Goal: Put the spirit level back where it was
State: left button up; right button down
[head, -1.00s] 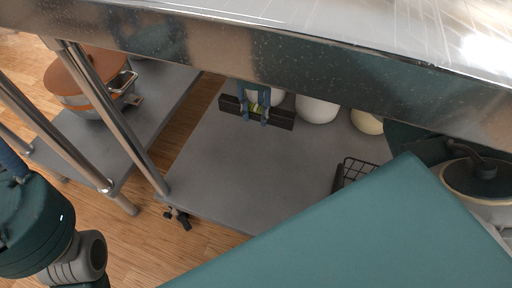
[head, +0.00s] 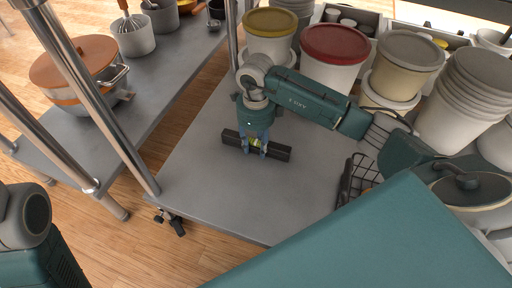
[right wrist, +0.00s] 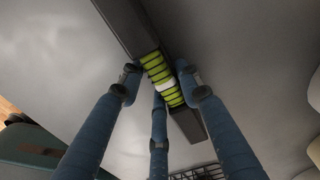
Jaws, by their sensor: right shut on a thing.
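The spirit level is a long dark bar (head: 276,152) with a yellow-green middle. It lies level at or just above the grey lower shelf (head: 215,205) in the head view; whether it touches the shelf I cannot tell. My right gripper (head: 254,148) comes down from above and is shut on the level's middle. In the right wrist view the blue fingers (right wrist: 160,85) stand around the striped green middle of the spirit level (right wrist: 128,25). Of my left arm only links show at the lower left; its gripper is out of view.
Lidded buckets, one with a red lid (head: 334,43) and one with a yellow lid (head: 270,22), stand behind. A black wire basket (head: 352,178) and a lidded pot (head: 470,182) are to the right. A metal post (head: 90,90) rises at left. The shelf's front is clear.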

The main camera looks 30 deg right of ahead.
jog(key=shift+r, duration=0.1)
jog(key=shift+f, duration=0.2)
jog(key=c, duration=1.2)
grip_release()
jog(key=shift+r, duration=0.15)
